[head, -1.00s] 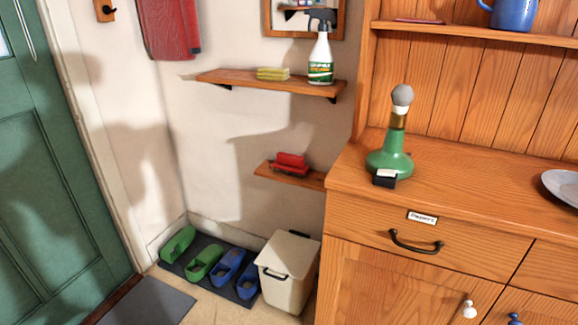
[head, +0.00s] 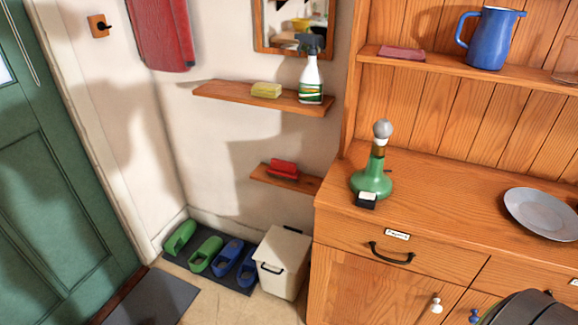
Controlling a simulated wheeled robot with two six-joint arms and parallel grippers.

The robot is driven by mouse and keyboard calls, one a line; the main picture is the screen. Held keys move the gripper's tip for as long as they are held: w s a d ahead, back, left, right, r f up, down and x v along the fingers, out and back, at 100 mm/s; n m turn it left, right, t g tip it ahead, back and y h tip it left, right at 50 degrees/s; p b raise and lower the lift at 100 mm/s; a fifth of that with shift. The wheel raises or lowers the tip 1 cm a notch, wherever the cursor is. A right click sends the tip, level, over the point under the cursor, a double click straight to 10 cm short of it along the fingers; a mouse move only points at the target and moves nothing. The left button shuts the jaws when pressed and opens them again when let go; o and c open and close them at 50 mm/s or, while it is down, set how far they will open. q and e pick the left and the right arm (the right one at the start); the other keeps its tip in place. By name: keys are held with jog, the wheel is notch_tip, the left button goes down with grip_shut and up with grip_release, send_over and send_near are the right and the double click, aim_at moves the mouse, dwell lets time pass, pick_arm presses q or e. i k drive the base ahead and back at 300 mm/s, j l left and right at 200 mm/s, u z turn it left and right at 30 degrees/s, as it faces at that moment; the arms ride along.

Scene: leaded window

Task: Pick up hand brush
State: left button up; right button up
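A red object that looks like the hand brush (head: 283,168) lies on the small lower wooden shelf (head: 296,182), left of the dresser. Its bristles cannot be made out clearly. Neither of my grippers shows in the head view. A dark rounded shape at the bottom right corner looks like part of my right arm.
The upper shelf (head: 215,94) holds a yellow sponge (head: 266,90) and a spray bottle (head: 311,80). The dresser (head: 450,205) bears a green lamp base (head: 371,183) and a plate (head: 543,213). A white bin (head: 284,262) and several clogs (head: 206,254) stand on the floor below.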

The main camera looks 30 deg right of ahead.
aim_at(281, 168)
jog(key=i+z, duration=0.2)
jog(key=z, duration=0.25)
jog(key=i+j+z, duration=0.2)
jog(key=z, duration=0.25)
jog(key=i+j+z, duration=0.15)
jog(key=z, duration=0.3)
